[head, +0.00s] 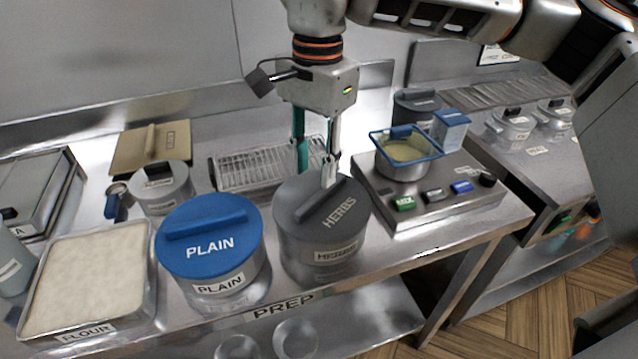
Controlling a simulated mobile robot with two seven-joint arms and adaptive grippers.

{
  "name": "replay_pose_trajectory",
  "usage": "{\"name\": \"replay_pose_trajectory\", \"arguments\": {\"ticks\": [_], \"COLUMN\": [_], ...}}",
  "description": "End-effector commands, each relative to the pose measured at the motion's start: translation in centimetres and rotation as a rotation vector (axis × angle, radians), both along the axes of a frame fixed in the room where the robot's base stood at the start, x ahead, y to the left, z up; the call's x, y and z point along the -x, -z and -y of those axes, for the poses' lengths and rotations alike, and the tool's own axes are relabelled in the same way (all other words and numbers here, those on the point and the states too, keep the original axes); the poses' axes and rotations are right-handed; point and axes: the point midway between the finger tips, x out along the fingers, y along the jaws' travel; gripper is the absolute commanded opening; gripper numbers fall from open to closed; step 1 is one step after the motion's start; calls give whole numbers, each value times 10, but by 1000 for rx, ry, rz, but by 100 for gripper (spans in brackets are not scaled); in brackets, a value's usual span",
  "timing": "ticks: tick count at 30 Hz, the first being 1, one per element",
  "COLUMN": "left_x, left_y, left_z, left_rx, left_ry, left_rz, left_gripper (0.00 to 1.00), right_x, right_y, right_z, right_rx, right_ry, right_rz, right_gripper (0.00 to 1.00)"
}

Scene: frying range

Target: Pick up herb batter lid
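The herb batter lid (318,209) is dark grey, marked HERBS, with a raised bar handle. It sits on a metal pot (320,258) near the front edge of the prep counter. My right gripper (317,173) points down at the far end of the lid's handle. Its two fingers are apart with a gap between them. One fingertip overlaps the handle's far end in the picture; I cannot tell whether it touches. The other fingertip shows near the lid's back edge. My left gripper is not in view.
A blue PLAIN lid (209,234) on its pot stands close at the left. A flour tray (148,262) lies further left. A wire rack (255,170) is behind. A control box (450,206) with a blue-rimmed pan (405,156) stands at the right.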

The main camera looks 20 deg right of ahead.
Motion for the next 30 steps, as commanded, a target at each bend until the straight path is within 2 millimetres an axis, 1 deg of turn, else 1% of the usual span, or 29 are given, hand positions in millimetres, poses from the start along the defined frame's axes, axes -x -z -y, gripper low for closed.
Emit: {"name": "replay_pose_trajectory", "arguments": {"ticks": [2,5,14,22,25,30], "left_x": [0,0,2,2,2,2], "left_y": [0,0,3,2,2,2], "left_z": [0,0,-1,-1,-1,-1], "left_rx": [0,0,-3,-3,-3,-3], "left_ry": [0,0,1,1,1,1], "left_rz": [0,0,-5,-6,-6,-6], "left_gripper": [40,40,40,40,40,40], "right_x": [-5,-6,-6,-6,-6,-7], "right_y": [-7,-6,24,61,68,69], "right_z": [9,14,13,14,14,14], "right_rx": [28,44,42,41,41,40], "right_ry": [7,10,9,9,9,9], "right_rz": [23,28,27,27,27,30], "right_gripper": [31,31,31,31,31,31]}}
